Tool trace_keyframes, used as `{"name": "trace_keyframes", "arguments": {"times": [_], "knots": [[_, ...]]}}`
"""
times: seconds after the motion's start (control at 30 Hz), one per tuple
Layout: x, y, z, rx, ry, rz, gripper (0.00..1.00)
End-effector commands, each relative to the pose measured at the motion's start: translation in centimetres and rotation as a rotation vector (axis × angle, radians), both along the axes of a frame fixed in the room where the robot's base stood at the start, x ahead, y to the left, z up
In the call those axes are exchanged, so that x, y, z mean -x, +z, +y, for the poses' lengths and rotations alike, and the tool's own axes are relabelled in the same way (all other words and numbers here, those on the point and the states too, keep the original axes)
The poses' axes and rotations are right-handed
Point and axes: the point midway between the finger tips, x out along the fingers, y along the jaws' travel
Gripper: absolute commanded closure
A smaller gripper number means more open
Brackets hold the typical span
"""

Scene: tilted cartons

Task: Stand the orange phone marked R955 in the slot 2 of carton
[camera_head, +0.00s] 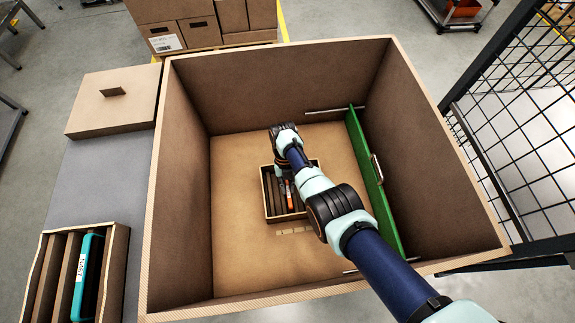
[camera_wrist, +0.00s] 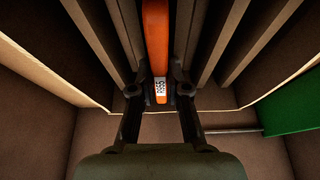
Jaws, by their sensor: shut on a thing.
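An orange phone (camera_wrist: 156,40) with a white label stands on edge between dividers of a small slotted carton (camera_wrist: 95,45); the label's digits look like 955. In the head view the orange phone (camera_head: 290,195) shows just below my wrist, inside the slotted carton (camera_head: 268,200) on the floor of a large open box. My gripper (camera_wrist: 159,92) is shut on the orange phone, with one finger on each side of its labelled end. My arm hides part of the carton in the head view, so I cannot tell the slot's number.
The large box's tall walls (camera_head: 180,190) surround the carton. A green panel (camera_head: 372,175) with a handle stands to the right inside. Outside at left are another slotted carton (camera_head: 122,265) holding a teal phone (camera_head: 87,278) and a cardboard lid (camera_head: 115,100). Box floor (camera_head: 235,265) is clear around the carton.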

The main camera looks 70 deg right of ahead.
Motion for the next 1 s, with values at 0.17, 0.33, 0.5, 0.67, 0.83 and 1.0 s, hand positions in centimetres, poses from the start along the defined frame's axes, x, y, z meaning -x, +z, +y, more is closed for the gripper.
{"name": "trace_keyframes", "arguments": {"times": [0.17,0.33,0.5,0.67,0.83,1.0], "knots": [[0.0,0.0,0.0,0.0,0.0,0.0,1.0],[0.0,0.0,0.0,0.0,0.0,0.0,0.73],[0.0,0.0,0.0,0.0,0.0,0.0,0.56],[0.0,0.0,0.0,0.0,0.0,0.0,0.56],[-0.2,0.9,-0.4,0.002,0.0,-0.001,0.56],[-0.9,4.5,-1.8,0.004,0.0,-0.003,0.56]]}}
